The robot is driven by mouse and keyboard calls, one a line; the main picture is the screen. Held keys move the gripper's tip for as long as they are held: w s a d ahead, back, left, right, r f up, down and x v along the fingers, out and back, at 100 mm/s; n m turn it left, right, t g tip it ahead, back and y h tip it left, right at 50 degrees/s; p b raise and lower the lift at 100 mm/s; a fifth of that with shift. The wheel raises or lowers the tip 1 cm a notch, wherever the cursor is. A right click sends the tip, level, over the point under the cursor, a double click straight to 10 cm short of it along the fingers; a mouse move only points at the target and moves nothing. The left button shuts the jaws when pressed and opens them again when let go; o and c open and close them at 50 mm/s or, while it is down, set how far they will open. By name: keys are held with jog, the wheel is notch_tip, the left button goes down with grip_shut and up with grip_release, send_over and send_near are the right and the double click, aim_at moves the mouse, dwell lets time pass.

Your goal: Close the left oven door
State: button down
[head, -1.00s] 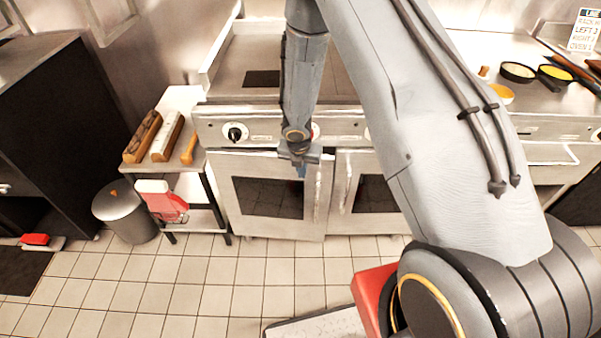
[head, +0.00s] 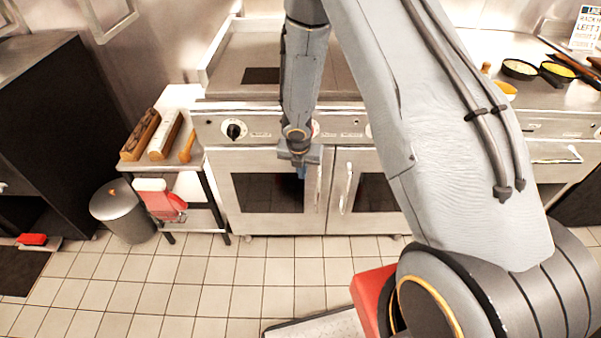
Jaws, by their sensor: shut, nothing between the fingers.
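The left oven door (head: 270,220) is a steel panel with a dark window, below the knob panel of the range. It looks flush with the oven front, level with the right oven door (head: 373,222). My gripper (head: 301,172) is at the upper right part of the left door, by its vertical handle (head: 319,188). It points down and is shut with nothing in it. I cannot tell whether it touches the door. My arm covers part of the knob panel (head: 262,130) and the right door's far side.
A side table (head: 198,159) with rolls and a wooden tool stands left of the range. Pans (head: 519,69) lie on the right counter.

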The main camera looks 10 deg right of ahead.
jog(key=s+d+r+m+p, duration=0.1)
jog(key=s+r+m, duration=0.3)
jog(key=r, duration=0.4)
jog(key=s+r+m+p, duration=0.1)
jog(key=s+r+m, duration=0.25)
jog(key=r, duration=0.45)
jog(key=s+r+m, duration=0.5)
jog(key=s+m, duration=0.3)
jog(key=m, duration=0.3)
jog(key=s+d+r+m+g+y, duration=0.1)
jog(key=s+r+m, duration=0.5)
jog(key=m, duration=0.6)
jog(key=shift+s, duration=1.1)
jog(key=c, duration=2.5)
grip_release()
jog(key=shift+d, duration=0.15)
